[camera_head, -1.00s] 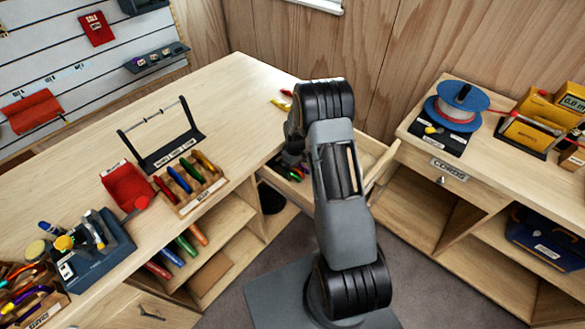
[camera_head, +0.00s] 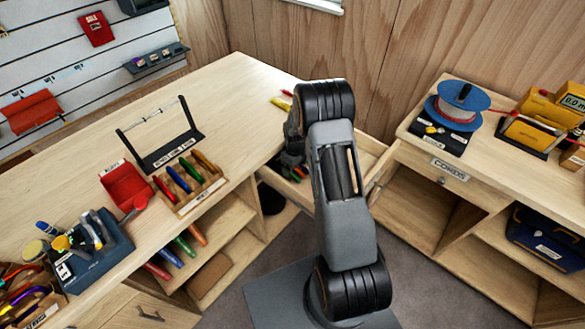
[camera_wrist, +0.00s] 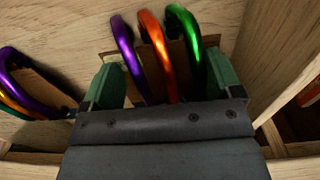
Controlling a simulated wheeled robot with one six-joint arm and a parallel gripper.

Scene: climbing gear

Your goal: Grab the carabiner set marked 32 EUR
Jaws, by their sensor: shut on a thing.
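My gripper (camera_wrist: 164,78) shows in the wrist view with its two green fingers on either side of a carabiner set. The gripper is shut on this set, which has a purple, an orange and a green carabiner (camera_wrist: 158,55) on a brown card. No price can be read on it. Another set with a purple carabiner (camera_wrist: 32,85) in front lies to the left in the wrist view, apart from the fingers. In the head view my arm hides most of the gripper, which is down at the open drawer (camera_head: 297,187).
The drawer's wooden walls stand close around the gripper. On the counter (camera_head: 235,90) to the left are a rack of coloured carabiners (camera_head: 188,185), a red box (camera_head: 125,187) and a blue tool holder (camera_head: 95,250). A cord reel (camera_head: 457,107) stands on the right cabinet.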

